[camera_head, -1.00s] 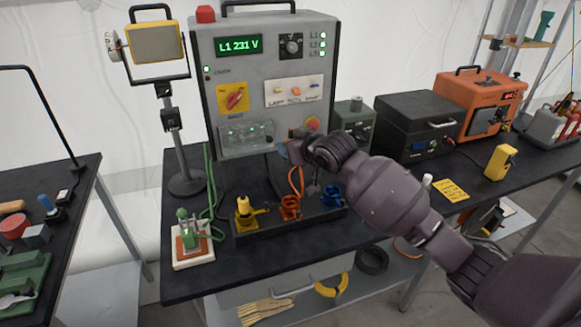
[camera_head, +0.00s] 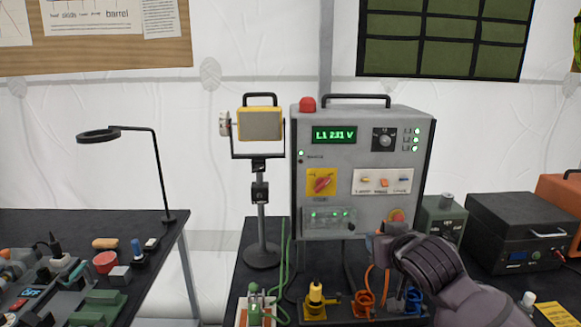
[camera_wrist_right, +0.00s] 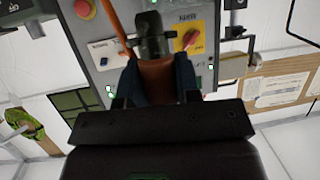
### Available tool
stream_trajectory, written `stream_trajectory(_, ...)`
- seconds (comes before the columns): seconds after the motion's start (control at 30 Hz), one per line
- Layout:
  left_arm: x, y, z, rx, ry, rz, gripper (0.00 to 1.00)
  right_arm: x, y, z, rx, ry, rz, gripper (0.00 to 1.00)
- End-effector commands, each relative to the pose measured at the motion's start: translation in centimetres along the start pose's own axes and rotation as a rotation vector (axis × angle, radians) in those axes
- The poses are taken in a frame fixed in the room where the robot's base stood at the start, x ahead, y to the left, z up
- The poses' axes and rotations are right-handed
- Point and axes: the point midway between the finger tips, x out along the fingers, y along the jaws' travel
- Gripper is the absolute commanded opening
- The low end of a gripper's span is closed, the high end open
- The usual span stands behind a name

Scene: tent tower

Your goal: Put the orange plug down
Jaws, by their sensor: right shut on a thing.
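My right gripper (camera_head: 377,240) is in front of the lower right of the grey power cabinet (camera_head: 340,165) in the head view. In the right wrist view, the gripper (camera_wrist_right: 158,82) is shut on the orange plug (camera_wrist_right: 157,74), whose dark grey end points away from the jaws. An orange cable (camera_head: 369,279) hangs below the gripper. An orange holder (camera_head: 362,304) stands below, between a yellow holder with a yellow plug (camera_head: 316,294) and a blue holder (camera_head: 413,301). The hand hides most of the orange plug in the head view. My left gripper is not in view.
A work lamp (camera_head: 260,125) on a stand is left of the cabinet. A small device with green cables (camera_head: 256,305) is at the front left. A green box (camera_head: 441,218) and a black case (camera_head: 515,228) stand right of the cabinet.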

Motion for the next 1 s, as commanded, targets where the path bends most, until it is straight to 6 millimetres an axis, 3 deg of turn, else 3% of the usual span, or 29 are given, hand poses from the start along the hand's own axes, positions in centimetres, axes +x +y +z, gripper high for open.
stream_trajectory(0.3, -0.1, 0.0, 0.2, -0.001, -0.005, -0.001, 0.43, -5.6, -0.5, 7.4, 0.046, -0.004, 0.101, 0.08)
stream_trajectory(0.6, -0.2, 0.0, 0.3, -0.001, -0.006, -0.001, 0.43, -7.6, -0.5, 13.3, 0.058, -0.004, 0.141, 0.08)
stream_trajectory(0.8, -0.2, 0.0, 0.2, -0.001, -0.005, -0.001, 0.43, -7.9, -0.3, 14.8, 0.061, 0.001, 0.149, 0.08)
stream_trajectory(1.0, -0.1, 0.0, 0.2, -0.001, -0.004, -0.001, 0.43, -7.8, -0.4, 14.4, 0.060, 0.004, 0.147, 0.08)
